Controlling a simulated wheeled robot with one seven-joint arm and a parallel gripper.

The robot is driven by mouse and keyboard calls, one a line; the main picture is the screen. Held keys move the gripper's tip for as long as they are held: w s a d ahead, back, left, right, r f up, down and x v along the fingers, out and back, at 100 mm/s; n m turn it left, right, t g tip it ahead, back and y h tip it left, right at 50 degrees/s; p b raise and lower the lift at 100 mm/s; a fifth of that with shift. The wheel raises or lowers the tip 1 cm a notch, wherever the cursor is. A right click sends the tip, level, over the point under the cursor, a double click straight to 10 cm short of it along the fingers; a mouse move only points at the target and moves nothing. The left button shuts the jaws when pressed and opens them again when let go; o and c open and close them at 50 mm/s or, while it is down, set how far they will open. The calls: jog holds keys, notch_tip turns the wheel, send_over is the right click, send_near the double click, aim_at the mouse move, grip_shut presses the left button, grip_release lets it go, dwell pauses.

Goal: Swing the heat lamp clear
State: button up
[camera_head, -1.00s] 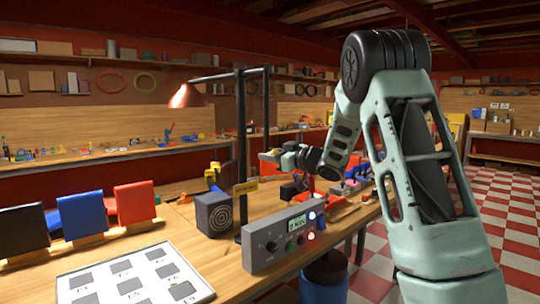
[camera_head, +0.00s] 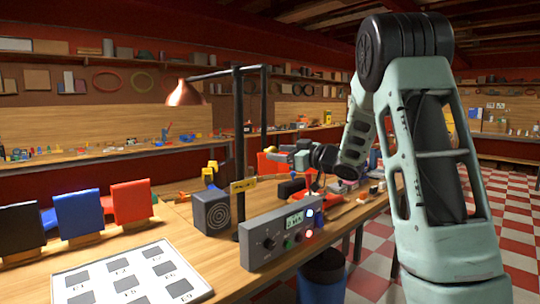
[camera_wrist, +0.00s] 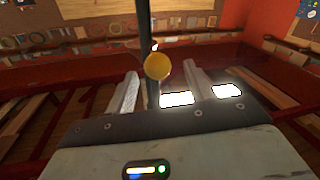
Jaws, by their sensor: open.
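The heat lamp has a copper shade (camera_head: 183,93) at the left end of a dark horizontal arm, carried by a black post (camera_head: 239,130) with a yellow label. A second dark upright (camera_head: 265,110) hangs at the arm's right end. A round yellow knob (camera_wrist: 157,66) shows between the fingertips, in front of a dark upright bar (camera_wrist: 145,22). I cannot tell whether the fingers touch it.
A grey control box (camera_head: 283,237) with lit buttons and a speaker-like block (camera_head: 213,212) stand on the bench below the lamp. A white marked board (camera_head: 130,278) lies at the front left. Black, blue and red bins (camera_head: 80,213) stand behind it. Red-and-white floor is open at right.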

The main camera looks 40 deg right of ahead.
jog(key=b+v, duration=0.1)
jog(key=v, duration=1)
jog(key=shift+s+b, duration=0.35)
jog(key=shift+s, duration=0.05)
jog(key=shift+d, duration=0.1)
jog(key=w+a+f+m+g+h, duration=0.1)
jog(key=w+a+f, duration=0.1)
jog(key=w+a, duration=0.45)
jog(key=w+a+f+m+g+h, duration=0.1)
jog(key=w+a+f+g, duration=0.15)
jog(key=a, duration=0.75)
jog(key=s+a+f+g+p, duration=0.1)
jog(key=s+a+f+g, duration=0.2)
jog(key=a, duration=0.5)
jog(key=s+a+f+g, duration=0.2)
jog(key=a+f, duration=0.3)
jog(key=a, duration=0.2)
jog(key=s+a+f+n+g, duration=0.1)
jog(key=s+a+f+g, duration=0.1)
jog(key=s, duration=0.7)
jog(key=s+a+f+n+g+h, duration=0.1)
jog(key=s+a+g, duration=0.3)
jog(key=s, duration=0.5)
jog(key=s+a+f+n+g, duration=0.2)
jog(key=s+a+f+g, duration=0.1)
jog(key=s+a, duration=0.4)
jog(key=shift+s+f+n+p, duration=0.35)
jog(key=shift+s+f, duration=0.2)
jog(key=shift+s, duration=0.6)
jog(key=shift+d, duration=0.1)
